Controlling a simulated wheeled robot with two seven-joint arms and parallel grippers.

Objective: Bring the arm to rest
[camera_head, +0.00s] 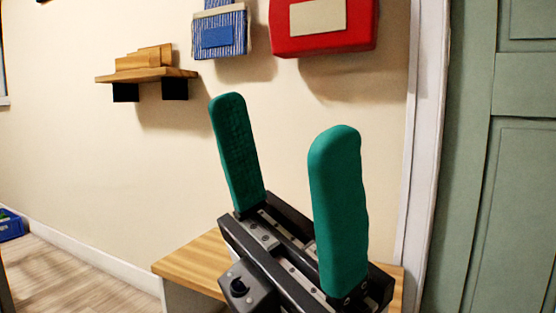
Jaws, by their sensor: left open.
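My left gripper (284,125) fills the middle of the head view. Its two green fingers point up and stand wide apart with nothing between them. Its dark body is in front of a wooden-topped unit (190,264) and hides much of that top. My right gripper is not in view.
A small wooden wall shelf (150,76) with black brackets is at the upper left. A striped blue item (220,32) and a red box-like item (323,28) are on the wall above. A green door (505,160) is at right. A blue bin (10,226) is at far left, with bare floor beside it.

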